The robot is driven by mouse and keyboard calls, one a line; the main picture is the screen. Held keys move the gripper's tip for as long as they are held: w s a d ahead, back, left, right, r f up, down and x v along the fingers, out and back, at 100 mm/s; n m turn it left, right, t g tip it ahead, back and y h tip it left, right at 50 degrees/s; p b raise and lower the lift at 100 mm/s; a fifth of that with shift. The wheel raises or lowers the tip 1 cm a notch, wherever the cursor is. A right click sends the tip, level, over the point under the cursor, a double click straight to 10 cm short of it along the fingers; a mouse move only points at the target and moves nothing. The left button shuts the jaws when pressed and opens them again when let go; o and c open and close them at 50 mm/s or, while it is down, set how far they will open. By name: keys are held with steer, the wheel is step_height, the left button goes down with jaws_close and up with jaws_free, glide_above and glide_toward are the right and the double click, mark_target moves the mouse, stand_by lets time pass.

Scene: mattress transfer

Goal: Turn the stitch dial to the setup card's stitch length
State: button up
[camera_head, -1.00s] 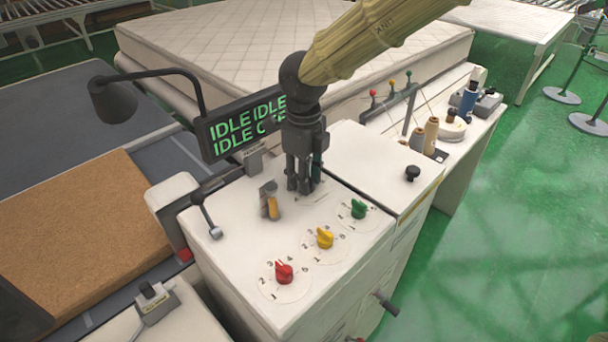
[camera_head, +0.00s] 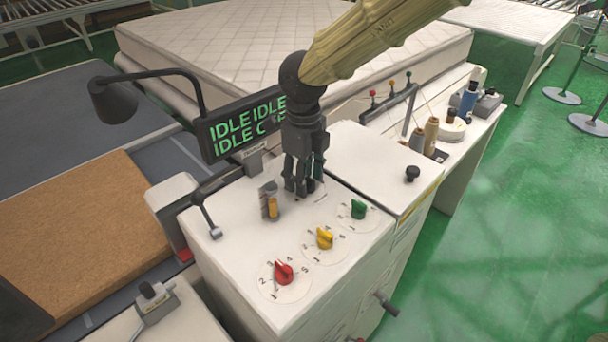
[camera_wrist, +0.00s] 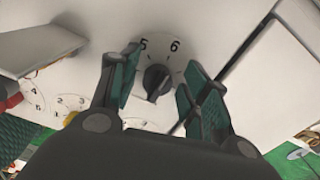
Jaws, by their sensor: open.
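A dark dial (camera_wrist: 157,80) with a pale printed scale shows between my fingers in the wrist view. The numerals 5 and 6 are legible above it; the rest of its scale is hidden or unclear. My gripper (camera_head: 302,190) points down over the white machine top, and its open fingers (camera_wrist: 162,64) stand on either side of the dial. I cannot tell whether they touch it. In the head view my gripper hides this dial. I cannot make out a readable setup card in either view.
Red (camera_head: 283,273), yellow (camera_head: 324,239) and green (camera_head: 359,209) knobs stand in front of my gripper. A small grey and orange item (camera_head: 270,203) and a lever (camera_head: 206,215) are to its left. A screen (camera_head: 240,128) reading IDLE is behind, beside a lamp (camera_head: 115,100).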

step_height(320, 180, up, 12)
stand_by(0.6)
steer(key=shift+r, duration=0.1)
